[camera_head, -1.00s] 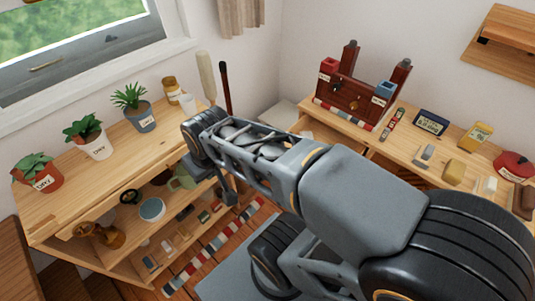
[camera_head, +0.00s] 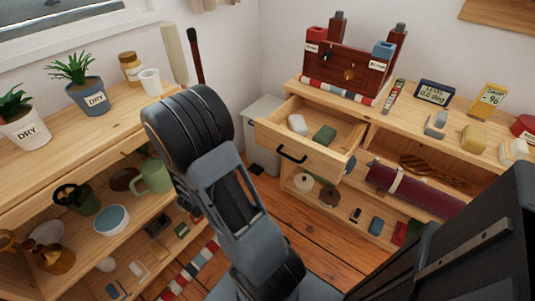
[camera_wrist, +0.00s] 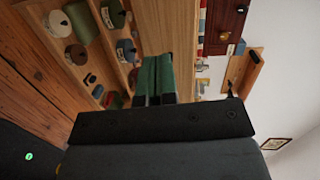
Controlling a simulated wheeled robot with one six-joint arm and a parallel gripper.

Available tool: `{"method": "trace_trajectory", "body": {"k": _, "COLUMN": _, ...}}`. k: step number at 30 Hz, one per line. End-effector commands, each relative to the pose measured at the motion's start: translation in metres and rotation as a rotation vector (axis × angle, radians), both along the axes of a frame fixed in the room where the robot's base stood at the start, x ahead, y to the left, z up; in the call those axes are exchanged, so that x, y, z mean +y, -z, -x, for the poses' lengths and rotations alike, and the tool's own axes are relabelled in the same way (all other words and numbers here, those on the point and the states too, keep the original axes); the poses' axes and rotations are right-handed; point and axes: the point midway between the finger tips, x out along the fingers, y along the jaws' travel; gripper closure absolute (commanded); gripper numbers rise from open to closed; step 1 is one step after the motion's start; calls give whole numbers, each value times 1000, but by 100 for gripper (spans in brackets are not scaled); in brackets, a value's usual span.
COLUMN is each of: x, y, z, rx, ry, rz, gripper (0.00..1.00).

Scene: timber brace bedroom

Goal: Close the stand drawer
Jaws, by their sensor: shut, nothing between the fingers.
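The stand drawer (camera_head: 300,157) is pulled out from the light wooden stand (camera_head: 440,128) at the right in the head view. Its dark bar handle (camera_head: 291,154) is on the front. Inside lie a white block (camera_head: 298,124) and a green block (camera_head: 324,135). My gripper (camera_wrist: 155,62) shows in the wrist view as two green fingers side by side, shut and empty. A light wooden surface lies beyond the fingertips; I cannot tell whether they touch it. In the head view my gripper is out of sight.
A dark red box (camera_head: 348,68) stands on the stand top, beside a level display (camera_head: 434,93). Below the drawer are shelves with several small things and a maroon roll (camera_head: 415,190). A plant shelf (camera_head: 60,155) is at the left. Wooden floor (camera_head: 300,235) shows between them.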

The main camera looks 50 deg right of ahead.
Motion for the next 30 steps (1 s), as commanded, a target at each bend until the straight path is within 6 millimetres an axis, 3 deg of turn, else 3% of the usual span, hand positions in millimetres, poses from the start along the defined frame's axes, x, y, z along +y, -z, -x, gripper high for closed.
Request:
{"method": "trace_trajectory", "body": {"k": 1, "x": -2, "y": 9, "z": 9, "rx": -8, "ry": 45, "rz": 35, "gripper": 100}}
{"method": "trace_trajectory", "body": {"k": 8, "x": -15, "y": 11, "z": 28, "rx": -36, "ry": 141, "rz": 117, "gripper": 100}}
{"method": "trace_trajectory", "body": {"k": 21, "x": -93, "y": 10, "z": 29, "rx": -37, "ry": 145, "rz": 120, "gripper": 100}}
{"method": "trace_trajectory", "body": {"k": 30, "x": -132, "y": 10, "z": 29, "rx": -36, "ry": 140, "rz": 121, "gripper": 100}}
